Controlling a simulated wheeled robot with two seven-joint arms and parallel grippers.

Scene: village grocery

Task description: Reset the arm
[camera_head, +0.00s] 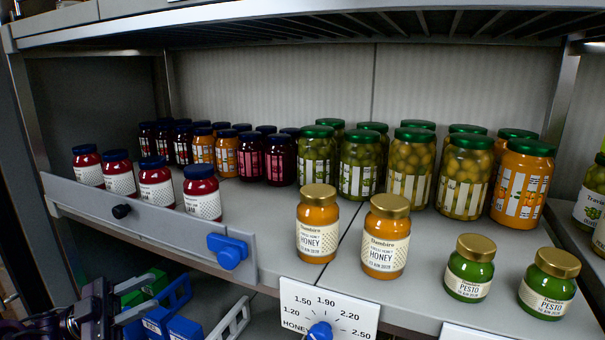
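My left gripper (95,308) is a black mechanism at the lower left edge, below and in front of the shelf. My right gripper is not in view.
A grey shelf front panel (150,220) with a blue knob (228,250) lies above my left gripper. A honey price dial (345,308) is at the front.

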